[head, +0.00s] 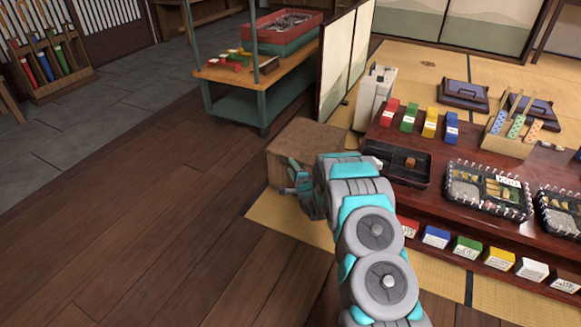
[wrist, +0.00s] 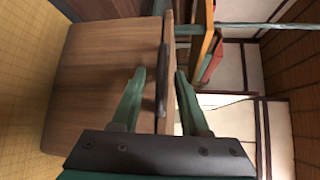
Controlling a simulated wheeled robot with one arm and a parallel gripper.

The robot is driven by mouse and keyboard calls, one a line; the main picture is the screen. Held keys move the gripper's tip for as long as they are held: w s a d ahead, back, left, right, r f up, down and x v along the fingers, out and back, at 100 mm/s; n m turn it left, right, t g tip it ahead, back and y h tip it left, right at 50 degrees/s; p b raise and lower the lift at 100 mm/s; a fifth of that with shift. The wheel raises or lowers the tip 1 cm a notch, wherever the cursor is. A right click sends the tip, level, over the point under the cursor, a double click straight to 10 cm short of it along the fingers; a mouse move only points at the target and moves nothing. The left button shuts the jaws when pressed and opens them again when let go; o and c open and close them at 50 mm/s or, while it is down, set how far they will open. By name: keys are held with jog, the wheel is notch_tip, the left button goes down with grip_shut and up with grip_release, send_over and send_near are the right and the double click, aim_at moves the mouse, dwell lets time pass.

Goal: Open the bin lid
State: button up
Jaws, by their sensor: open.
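The bin (head: 312,133) is a brown wooden box with a flat lid on top, standing on the tatami left of the low table. The lid looks closed. In the wrist view the bin's wooden face (wrist: 95,85) fills the left, and the view is turned on its side. A dark handle strip (wrist: 162,78) runs along the lid's edge (wrist: 169,60). My gripper (wrist: 158,85) is open, one finger on each side of the handle and edge. I cannot tell whether they touch. In the head view my gripper (head: 291,176) is at the bin's front left, and my arm hides part of the bin.
The low dark table (head: 425,208) with a black tray (head: 402,168) and boxes stands close on the right. A white container (head: 373,100) and a folding screen (head: 345,60) stand behind the bin. A green-legged cart (head: 238,98) stands further back. The wooden floor (head: 150,220) at left is clear.

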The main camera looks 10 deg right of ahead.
jog(key=shift+x, duration=0.85)
jog(key=shift+r, duration=0.1)
jog(key=shift+c, duration=0.4)
grip_shut()
dwell(0.3)
